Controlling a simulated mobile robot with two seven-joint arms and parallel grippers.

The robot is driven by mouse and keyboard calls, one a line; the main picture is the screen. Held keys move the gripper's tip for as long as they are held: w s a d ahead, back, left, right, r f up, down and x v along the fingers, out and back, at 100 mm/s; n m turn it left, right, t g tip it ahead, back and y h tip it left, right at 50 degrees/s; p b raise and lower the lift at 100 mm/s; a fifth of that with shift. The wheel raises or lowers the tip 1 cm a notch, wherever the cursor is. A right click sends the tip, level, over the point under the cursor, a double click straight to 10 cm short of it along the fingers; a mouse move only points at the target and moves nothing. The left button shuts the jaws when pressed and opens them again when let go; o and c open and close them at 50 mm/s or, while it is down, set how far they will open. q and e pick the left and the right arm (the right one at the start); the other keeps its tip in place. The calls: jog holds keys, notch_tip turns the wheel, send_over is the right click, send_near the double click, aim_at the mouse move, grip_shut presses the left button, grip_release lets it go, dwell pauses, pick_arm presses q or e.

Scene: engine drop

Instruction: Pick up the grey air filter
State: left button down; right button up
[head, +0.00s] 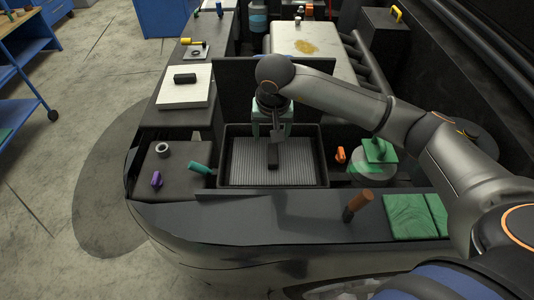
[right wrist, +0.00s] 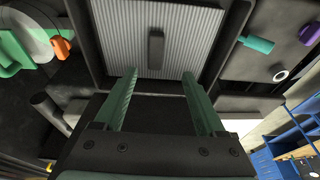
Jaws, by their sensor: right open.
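The grey air filter (head: 300,165) is a ribbed panel lying inside a black open-topped box (head: 323,170). A dark upright block (head: 273,157), like a handle, stands at its middle. In the right wrist view, the ribbed filter (right wrist: 190,40) and the dark block (right wrist: 156,48) lie beyond my fingertips. My right gripper (head: 272,136) is above the box, with its teal fingers apart. In the right wrist view, the gripper (right wrist: 160,78) is open and empty, with the block lined up roughly between the fingers but apart from them. My left gripper is not in view.
A teal-handled tool (head: 199,168) lies at the box's left edge. An orange piece (head: 340,155) and a green pad (head: 380,150) are to its right. A brown-handled tool (head: 358,203) lies in front. A dark panel (head: 235,85) stands behind the box.

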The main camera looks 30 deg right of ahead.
aim_at(273, 154)
jog(key=x, duration=0.8)
jog(key=d+x, duration=0.1)
jog(key=x, duration=0.3)
jog(key=shift+w+p, duration=0.1)
jog(key=shift+p, duration=0.3)
grip_shut()
jog(key=shift+r, duration=0.1)
dwell(0.7)
